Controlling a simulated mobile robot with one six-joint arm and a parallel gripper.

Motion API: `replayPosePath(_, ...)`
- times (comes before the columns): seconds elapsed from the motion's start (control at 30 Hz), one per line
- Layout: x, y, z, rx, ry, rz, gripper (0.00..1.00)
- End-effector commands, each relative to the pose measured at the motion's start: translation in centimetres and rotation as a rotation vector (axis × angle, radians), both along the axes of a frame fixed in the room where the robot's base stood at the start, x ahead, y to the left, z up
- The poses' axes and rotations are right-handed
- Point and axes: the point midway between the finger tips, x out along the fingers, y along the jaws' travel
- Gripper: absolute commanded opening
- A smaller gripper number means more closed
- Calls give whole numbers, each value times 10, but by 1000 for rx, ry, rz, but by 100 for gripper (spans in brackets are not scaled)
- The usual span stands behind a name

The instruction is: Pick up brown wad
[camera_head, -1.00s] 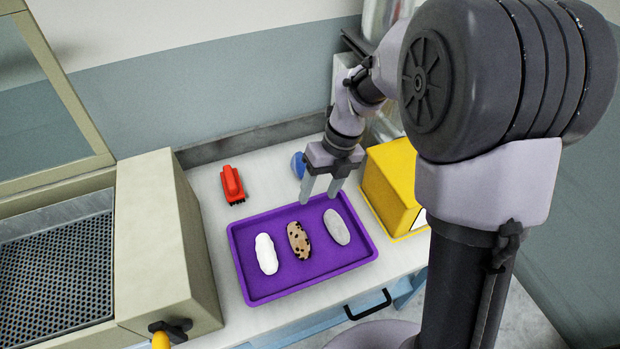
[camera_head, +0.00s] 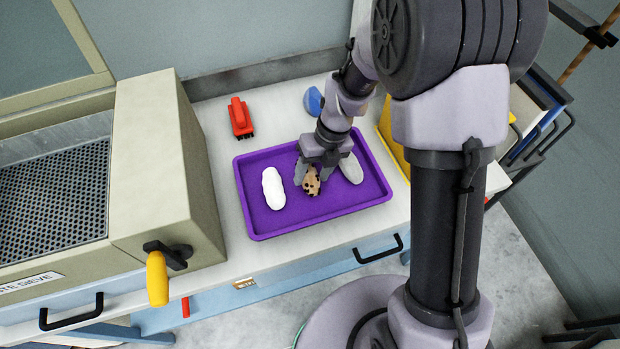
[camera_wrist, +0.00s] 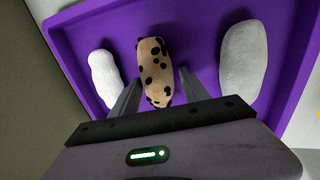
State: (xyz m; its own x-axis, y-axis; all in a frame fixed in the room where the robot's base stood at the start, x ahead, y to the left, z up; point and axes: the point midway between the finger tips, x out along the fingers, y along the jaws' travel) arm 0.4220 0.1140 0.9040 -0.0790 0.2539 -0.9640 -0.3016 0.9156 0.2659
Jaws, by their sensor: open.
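The brown wad (camera_head: 312,184), tan with dark spots, lies in the middle of the purple tray (camera_head: 262,222). In the wrist view the wad (camera_wrist: 155,62) reaches between my fingers. My gripper (camera_head: 314,180) is low over the tray, its open fingers on either side of the wad's near part. In the wrist view my gripper (camera_wrist: 158,92) shows a gap on both sides of the wad. My gripper hides part of the wad in the head view.
A white wad (camera_head: 273,188) lies left of the brown one and a grey wad (camera_head: 352,169) lies right. A red brush (camera_head: 240,118) and a blue object (camera_head: 313,101) stand behind the tray. A yellow box (camera_head: 388,124) is at right, a sieve machine (camera_head: 165,160) at left.

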Motion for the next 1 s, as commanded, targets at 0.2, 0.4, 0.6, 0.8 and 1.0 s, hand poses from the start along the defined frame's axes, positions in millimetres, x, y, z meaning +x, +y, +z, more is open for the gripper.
replayPosePath(0.2,-2,0,-1,-1,5,0,20)
replayPosePath(0.4,-1,0,0,0,4,0,4)
replayPosePath(0.6,-1,0,5,0,3,0,4)
replayPosePath(0.8,-1,0,32,-1,2,1,4)
replayPosePath(1.0,-31,2,40,-1,5,1,4)
